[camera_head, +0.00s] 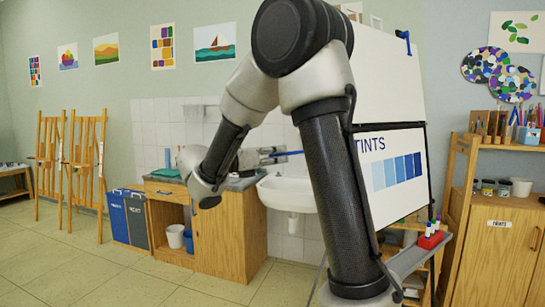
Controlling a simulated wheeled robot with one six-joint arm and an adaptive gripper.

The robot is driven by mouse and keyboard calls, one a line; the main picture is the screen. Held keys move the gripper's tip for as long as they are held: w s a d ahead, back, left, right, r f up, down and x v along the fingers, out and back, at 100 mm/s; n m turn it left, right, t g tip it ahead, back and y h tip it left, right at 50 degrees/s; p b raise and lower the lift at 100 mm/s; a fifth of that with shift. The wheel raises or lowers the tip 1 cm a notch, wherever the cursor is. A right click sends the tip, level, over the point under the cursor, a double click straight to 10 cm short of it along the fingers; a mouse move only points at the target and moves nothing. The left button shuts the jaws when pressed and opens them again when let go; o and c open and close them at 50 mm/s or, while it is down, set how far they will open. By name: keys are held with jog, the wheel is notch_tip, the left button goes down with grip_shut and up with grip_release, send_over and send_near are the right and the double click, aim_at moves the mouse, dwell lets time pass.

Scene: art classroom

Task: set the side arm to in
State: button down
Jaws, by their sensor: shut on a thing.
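A flip chart with a large white sheet marked TINTS (388,95) stands at the right, its left part hidden behind my arm. A thin blue bar, which looks like the side arm (290,153), shows just left of my forearm, level with the lower sheet. My gripper (268,156) points right and is shut on this bar. The fingers are small in view and the exact grip is hard to see. My arm link hides where the bar meets the chart.
A sink (288,192) and a wooden cabinet (222,225) stand behind my gripper. Blue and grey bins (128,218) and easels (75,170) are at the left. A wooden shelf unit (495,240) is at the right. The floor at the left front is clear.

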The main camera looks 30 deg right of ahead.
jog(key=d, duration=1.1)
jog(key=w+d, duration=0.1)
jog(key=d, duration=0.5)
jog(key=c, duration=1.3)
grip_release()
jog(key=a, duration=1.2)
jog(key=shift+s, duration=0.35)
